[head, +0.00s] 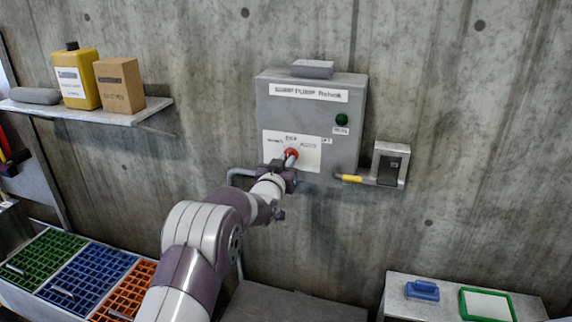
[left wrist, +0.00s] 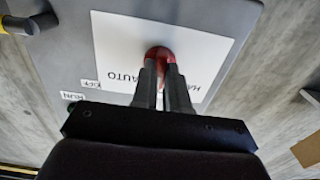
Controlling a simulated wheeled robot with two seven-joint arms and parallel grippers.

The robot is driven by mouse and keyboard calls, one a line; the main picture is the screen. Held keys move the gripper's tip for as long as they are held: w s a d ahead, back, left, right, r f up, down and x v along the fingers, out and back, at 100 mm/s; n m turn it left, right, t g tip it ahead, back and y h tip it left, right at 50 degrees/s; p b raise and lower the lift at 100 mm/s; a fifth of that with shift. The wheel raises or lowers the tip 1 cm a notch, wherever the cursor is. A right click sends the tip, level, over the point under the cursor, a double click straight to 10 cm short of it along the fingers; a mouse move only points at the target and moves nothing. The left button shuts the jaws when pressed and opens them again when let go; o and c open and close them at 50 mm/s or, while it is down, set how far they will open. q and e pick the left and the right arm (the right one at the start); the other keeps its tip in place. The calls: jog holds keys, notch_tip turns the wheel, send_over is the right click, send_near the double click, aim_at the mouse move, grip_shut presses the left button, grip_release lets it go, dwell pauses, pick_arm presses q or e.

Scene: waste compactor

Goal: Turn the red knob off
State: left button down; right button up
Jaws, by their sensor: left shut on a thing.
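The red knob (head: 291,153) sits on a white label plate (head: 312,160) on the front of a grey control box (head: 353,92) on the concrete wall. My left gripper (head: 288,162) reaches up to it from below. In the left wrist view both fingers of my left gripper (left wrist: 163,75) are closed on the red knob (left wrist: 160,52). The wrist view is rolled, so the label words, AUTO and part of another, appear upside down. The fingers hide part of the knob, and I cannot read its pointing direction. My right gripper is not in view.
A green lamp (head: 341,119) is on the box's right. A yellow-sleeved lever (head: 350,178) and a small grey wall unit (head: 390,164) are right of it. A shelf (head: 130,116) holds a yellow jug (head: 78,80) and a brown box (head: 119,85). Coloured bins (head: 75,275) stand lower left.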

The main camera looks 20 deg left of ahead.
pick_arm(q)
jog(key=c, duration=1.1)
grip_release()
jog(key=shift+w, duration=0.1)
jog(key=shift+c, duration=0.2)
jog(key=s+b, duration=0.3)
jog(key=s, duration=0.9)
jog(key=shift+s+a+b, duration=0.25)
jog(key=shift+s+b, duration=0.05)
jog(key=shift+s, duration=0.05)
